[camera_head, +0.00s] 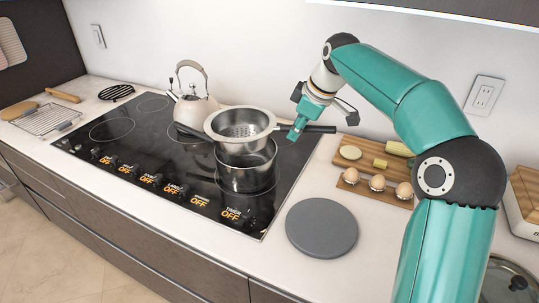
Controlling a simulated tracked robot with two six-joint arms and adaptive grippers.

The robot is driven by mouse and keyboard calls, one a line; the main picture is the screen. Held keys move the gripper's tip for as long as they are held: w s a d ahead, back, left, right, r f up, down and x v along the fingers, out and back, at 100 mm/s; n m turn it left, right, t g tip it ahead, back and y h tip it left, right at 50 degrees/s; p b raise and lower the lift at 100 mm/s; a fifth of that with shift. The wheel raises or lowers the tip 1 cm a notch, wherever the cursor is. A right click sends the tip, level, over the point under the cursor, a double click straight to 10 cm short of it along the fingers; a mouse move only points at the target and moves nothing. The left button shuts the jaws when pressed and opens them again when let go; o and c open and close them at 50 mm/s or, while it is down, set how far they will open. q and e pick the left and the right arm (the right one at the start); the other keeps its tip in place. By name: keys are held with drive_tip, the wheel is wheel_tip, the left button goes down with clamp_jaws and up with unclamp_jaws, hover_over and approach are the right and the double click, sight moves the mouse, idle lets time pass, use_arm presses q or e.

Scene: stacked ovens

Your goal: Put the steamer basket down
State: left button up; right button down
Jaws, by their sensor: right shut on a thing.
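The steamer basket (240,124) is a steel pan with holes in its bottom and a long dark handle (318,129). It shows above the steel pot (246,166) on the black cooktop. Its rim looks slightly tilted, and I cannot tell whether it touches the pot. My right gripper (296,131) is shut on the dark handle, close to the basket's rim. My left gripper is not in view.
A cream kettle (195,108) stands behind the pot. A round grey mat (321,228) lies on the counter right of the cooktop (113,158). A wooden board (345,184) holds eggs and cut food. A wire rack (46,120) lies far left.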

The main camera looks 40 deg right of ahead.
sight(318, 128)
wheel_tip(318, 128, down, 8)
drive_tip(key=shift+s+d+b, duration=0.3)
drive_tip(key=shift+b, duration=0.1)
drive_tip(key=c, duration=1)
unclamp_jaws()
drive_tip(key=shift+f, duration=0.15)
drive_tip(key=shift+c, duration=0.2)
drive_tip(key=v, duration=1.2)
drive_tip(key=shift+p, duration=0.35)
